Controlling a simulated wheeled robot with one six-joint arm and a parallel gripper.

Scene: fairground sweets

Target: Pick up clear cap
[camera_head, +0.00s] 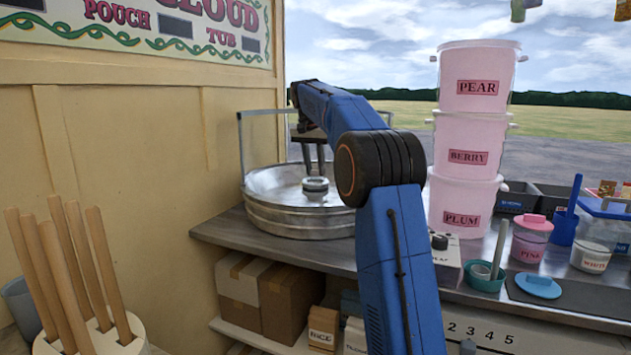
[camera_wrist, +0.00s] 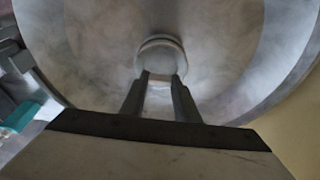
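No piece is plainly a clear cap; I cannot tell whether the small round grey spinner head (camera_head: 316,185) at the middle of the metal bowl (camera_head: 290,220) carries one. The head also shows in the wrist view (camera_wrist: 160,50), round with a paler rim. My gripper (camera_head: 315,170) points down over the bowl, just above the head. In the wrist view my gripper (camera_wrist: 162,78) has its two dark fingers apart, with their tips over the near edge of the head. Nothing is seen held between them. I cannot tell if the tips touch the head.
A clear guard (camera_head: 262,140) stands behind the bowl. Stacked pink tubs (camera_head: 470,140) stand right of my arm. A pink-lidded jar (camera_head: 530,240), a white jar (camera_head: 592,257) and a loose blue lid (camera_head: 540,285) are further right. Wooden sticks (camera_head: 60,260) stand front left.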

